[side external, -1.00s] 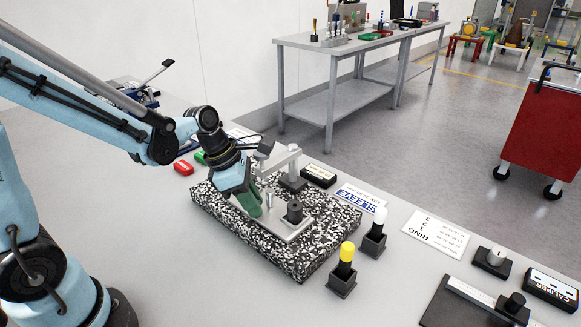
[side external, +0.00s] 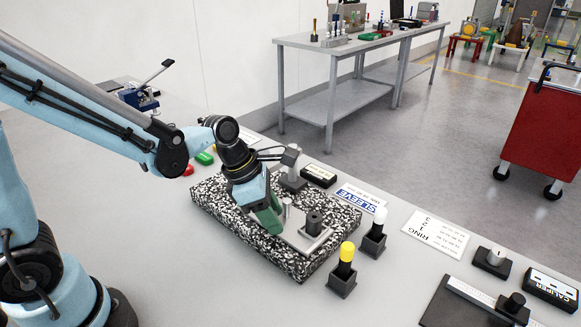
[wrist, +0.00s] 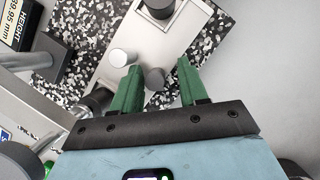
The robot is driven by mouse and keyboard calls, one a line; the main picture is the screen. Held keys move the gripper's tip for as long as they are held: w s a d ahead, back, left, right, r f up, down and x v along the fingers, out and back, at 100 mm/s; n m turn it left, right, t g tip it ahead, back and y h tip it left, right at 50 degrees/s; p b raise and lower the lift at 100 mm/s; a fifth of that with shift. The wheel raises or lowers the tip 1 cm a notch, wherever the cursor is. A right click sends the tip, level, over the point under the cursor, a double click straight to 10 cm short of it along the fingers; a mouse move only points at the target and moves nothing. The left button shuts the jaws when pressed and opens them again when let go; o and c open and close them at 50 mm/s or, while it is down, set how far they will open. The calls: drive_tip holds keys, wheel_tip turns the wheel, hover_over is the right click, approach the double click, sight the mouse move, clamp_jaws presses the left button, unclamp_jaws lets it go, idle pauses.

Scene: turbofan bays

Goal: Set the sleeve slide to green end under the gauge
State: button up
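The sleeve slide, a pale metal plate (side external: 318,240) with upright pegs, lies on a speckled granite block (side external: 225,215). A dark sleeve-like cylinder (side external: 313,222) stands near its right end. In the wrist view the slide (wrist: 178,35) carries a white peg (wrist: 122,57) and a grey peg (wrist: 154,78). My gripper (side external: 272,226) is low over the slide's left part. Its green fingers (wrist: 159,68) are apart, with the grey peg between them, close to the left finger; contact is unclear. The gauge stand (side external: 292,180) is behind the slide. No green slide end is distinguishable.
The black height readout (side external: 319,176) sits behind the block and shows 39.95 mm in the wrist view (wrist: 20,22).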

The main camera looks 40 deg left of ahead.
drive_tip(key=shift+a+r, duration=0.1)
drive_tip(key=shift+a, duration=0.05)
drive_tip(key=v, duration=1.2)
idle(0.3)
drive_tip(key=s+a+f+m+t+y, duration=0.1)
drive_tip(key=m, duration=0.8)
drive_tip(key=s+a+f+m+t+y, duration=0.1)
drive_tip(key=m, duration=0.8)
drive_tip(key=s+a+f+m+t+y, duration=0.1)
drive_tip(key=m+t, duration=0.1)
drive_tip(key=m, duration=0.7)
drive_tip(key=shift+s+a+f, duration=0.1)
drive_tip(key=shift+s+a, duration=0.1)
